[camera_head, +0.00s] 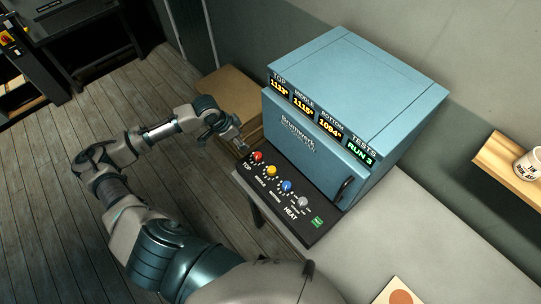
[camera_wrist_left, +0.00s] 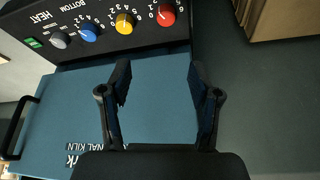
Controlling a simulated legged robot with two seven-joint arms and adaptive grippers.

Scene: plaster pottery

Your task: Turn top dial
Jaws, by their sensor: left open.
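The top dial is the red knob (camera_head: 257,156) at the left end of the black control panel (camera_head: 318,232), beside the label TOP. It also shows in the left wrist view (camera_wrist_left: 166,14), near the top edge. The panel belongs to the blue kiln (camera_head: 350,90). My left gripper (camera_head: 241,147) is just left of the red knob in the head view. In the left wrist view my left gripper (camera_wrist_left: 160,72) is open and empty, its fingers spread below the red knob, with a visible gap between. My right gripper is not in view.
Yellow (camera_head: 271,170), blue (camera_head: 286,186) and grey (camera_head: 303,202) knobs follow on the panel, then a green button (camera_head: 317,222). The kiln display (camera_head: 320,118) reads TOP 1123 and RUN 3. A cardboard-coloured box (camera_head: 228,92) stands behind my left forearm. A mug (camera_head: 530,165) is far right.

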